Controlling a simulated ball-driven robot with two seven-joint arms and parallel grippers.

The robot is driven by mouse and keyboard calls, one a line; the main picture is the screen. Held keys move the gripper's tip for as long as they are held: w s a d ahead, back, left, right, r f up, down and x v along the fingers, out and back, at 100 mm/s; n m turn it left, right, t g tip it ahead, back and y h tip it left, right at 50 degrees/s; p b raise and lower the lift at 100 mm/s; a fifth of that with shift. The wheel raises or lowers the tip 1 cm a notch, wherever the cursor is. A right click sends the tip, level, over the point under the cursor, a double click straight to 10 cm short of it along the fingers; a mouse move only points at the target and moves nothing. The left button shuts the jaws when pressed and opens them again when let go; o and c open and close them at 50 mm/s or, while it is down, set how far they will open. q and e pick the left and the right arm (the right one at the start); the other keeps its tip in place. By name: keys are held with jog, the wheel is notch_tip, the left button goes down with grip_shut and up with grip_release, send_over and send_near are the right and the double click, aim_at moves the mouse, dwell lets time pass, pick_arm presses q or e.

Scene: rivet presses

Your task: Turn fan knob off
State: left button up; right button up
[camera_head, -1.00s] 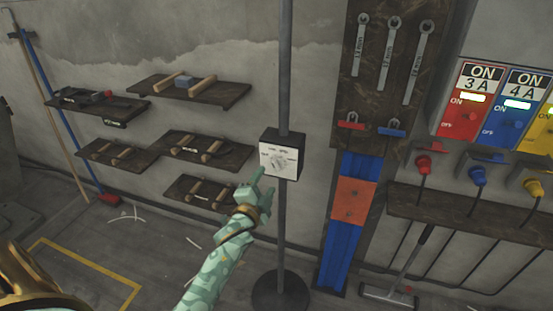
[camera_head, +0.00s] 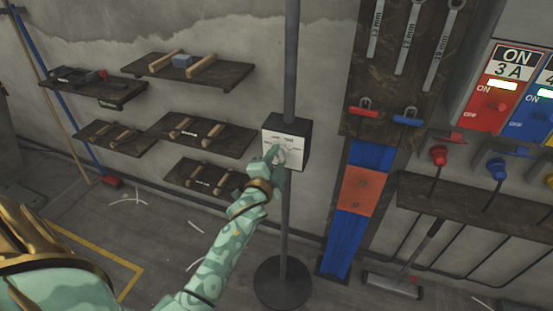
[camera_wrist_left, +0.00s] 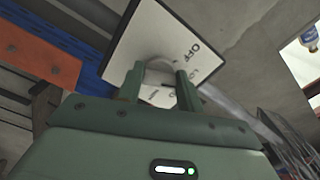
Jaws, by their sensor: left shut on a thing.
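The fan control box (camera_head: 299,140) is a dark box with a white labelled face, fixed on a grey upright pole. My left gripper (camera_head: 277,155) is at the front of this face, shut on the fan knob. In the left wrist view the two green fingers (camera_wrist_left: 156,84) stand on either side of the round fan knob (camera_wrist_left: 160,68). The white face plate (camera_wrist_left: 140,38) behind it carries the word OFF. The fingers cover part of the knob, so its exact setting cannot be told. My right gripper is not in view.
The pole stands on a round dark base (camera_head: 283,283). Wall shelves (camera_head: 190,80) hang to the left. A tool board (camera_head: 385,127) with wrenches and a blue and orange panel (camera_head: 362,190) are to the right, beside coloured switch boxes (camera_head: 490,108).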

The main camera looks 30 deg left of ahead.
pick_arm(q)
jog(key=n+p, duration=0.2)
jog(key=n, duration=0.1)
jog(key=shift+r+n+p, duration=0.1)
jog(key=shift+n+p, duration=0.2)
jog(key=shift+p, duration=0.1)
jog(key=n+p, duration=0.2)
jog(key=n, duration=0.1)
jog(key=shift+d+n, duration=0.1)
jog(key=shift+n, duration=0.3)
jog(key=shift+f+n+p, duration=0.2)
jog(key=shift+n+p, duration=0.3)
jog(key=shift+n, duration=0.2)
jog(key=o, duration=1)
